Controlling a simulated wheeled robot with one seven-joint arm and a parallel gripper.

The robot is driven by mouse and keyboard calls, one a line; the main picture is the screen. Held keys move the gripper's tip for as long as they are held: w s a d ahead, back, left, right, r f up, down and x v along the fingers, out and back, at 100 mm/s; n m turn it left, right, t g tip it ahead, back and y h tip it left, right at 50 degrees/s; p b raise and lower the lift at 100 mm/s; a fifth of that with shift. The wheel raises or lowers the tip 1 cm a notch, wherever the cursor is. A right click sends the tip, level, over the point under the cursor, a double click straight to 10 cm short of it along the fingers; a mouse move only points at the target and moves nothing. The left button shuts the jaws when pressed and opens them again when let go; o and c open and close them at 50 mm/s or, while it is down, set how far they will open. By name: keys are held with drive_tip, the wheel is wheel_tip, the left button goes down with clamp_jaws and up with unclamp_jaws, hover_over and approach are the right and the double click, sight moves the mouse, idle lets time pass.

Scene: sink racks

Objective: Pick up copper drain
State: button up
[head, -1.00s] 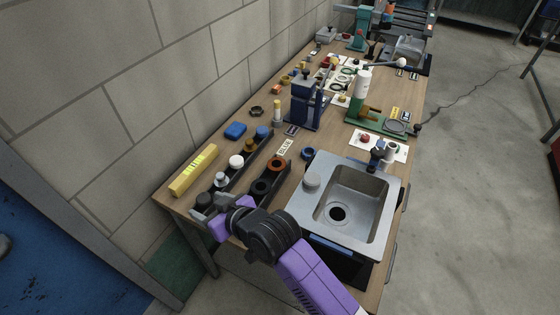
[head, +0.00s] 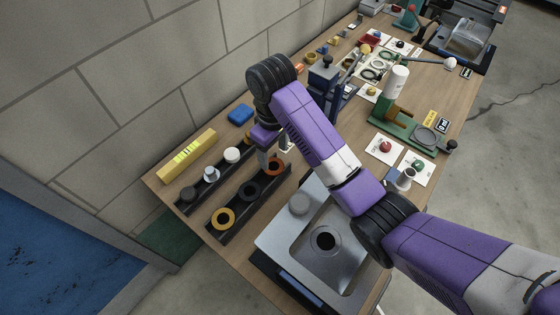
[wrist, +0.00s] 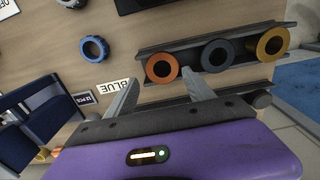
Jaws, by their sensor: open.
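My gripper (wrist: 160,77) is open and empty. Its fingers point toward the copper drain, but I cannot tell how far above it they are. In the head view my gripper (head: 270,151) is just behind the copper drain and partly hidden by my arm. A black drain (head: 249,193) and a gold drain (head: 223,218) sit in the same rack.
A second rack (head: 196,193) with white and grey parts stands behind. A yellow box (head: 188,156) and a blue block (head: 240,115) are near the wall. The metal sink (head: 285,235) is to the right. A blue ring (wrist: 95,49) lies on the table.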

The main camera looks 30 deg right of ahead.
sight(274, 168)
drive_tip(key=shift+f+b, duration=1.05)
drive_tip(key=shift+f, duration=0.3)
drive_tip(key=shift+s+a+f+p, duration=0.1)
drive_tip(key=shift+f+p, duration=0.25)
drive_tip(key=shift+f, duration=0.9)
drive_tip(key=shift+s+a+f+p, duration=0.1)
drive_tip(key=shift+f+p, duration=0.2)
drive_tip(key=shift+f, duration=0.95)
drive_tip(key=c, duration=1.2)
drive_tip(key=shift+r, duration=0.1)
